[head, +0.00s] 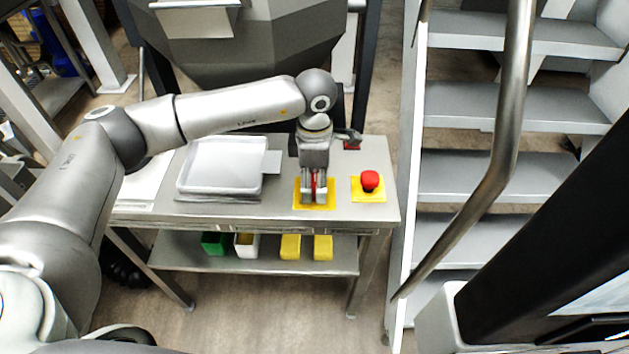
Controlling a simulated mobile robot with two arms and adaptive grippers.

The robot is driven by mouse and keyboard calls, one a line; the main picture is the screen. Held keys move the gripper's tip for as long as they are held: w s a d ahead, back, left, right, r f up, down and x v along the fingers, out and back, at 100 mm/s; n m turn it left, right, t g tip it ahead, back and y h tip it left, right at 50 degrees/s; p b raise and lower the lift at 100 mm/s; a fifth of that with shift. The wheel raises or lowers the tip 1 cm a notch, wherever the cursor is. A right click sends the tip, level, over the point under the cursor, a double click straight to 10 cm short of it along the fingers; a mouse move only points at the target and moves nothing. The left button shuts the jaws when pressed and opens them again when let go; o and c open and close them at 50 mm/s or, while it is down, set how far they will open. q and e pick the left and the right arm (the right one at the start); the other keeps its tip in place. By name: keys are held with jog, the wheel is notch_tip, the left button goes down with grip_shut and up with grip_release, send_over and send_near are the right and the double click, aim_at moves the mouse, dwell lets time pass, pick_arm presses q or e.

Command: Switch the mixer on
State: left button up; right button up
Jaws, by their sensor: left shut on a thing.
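A yellow plate (331,203) lies on the steel table, with a narrow red part (315,180), which looks like a switch, standing over it. My left gripper (314,196) points down over this plate, its fingers closed around the red part and hiding most of it. To the right, apart from the gripper, a red mushroom button (370,180) sits on a second yellow plate (369,196). A large dark grey hopper-shaped body (260,55) stands behind the table; I cannot tell if it is the mixer. My right gripper is not in view.
A white tray (221,190) lies left of the gripper on the steel table (385,212). The shelf below (200,260) holds green, white and yellow blocks or bins. Metal stairs (500,105) with a handrail (495,180) rise close on the right.

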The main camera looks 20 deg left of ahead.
aim_at(315, 183)
pick_arm(q)
jog(key=shift+r, duration=0.1)
jog(key=o, duration=1)
notch_tip(315, 183, up, 12)
jog(key=shift+f, duration=0.1)
dwell(0.8)
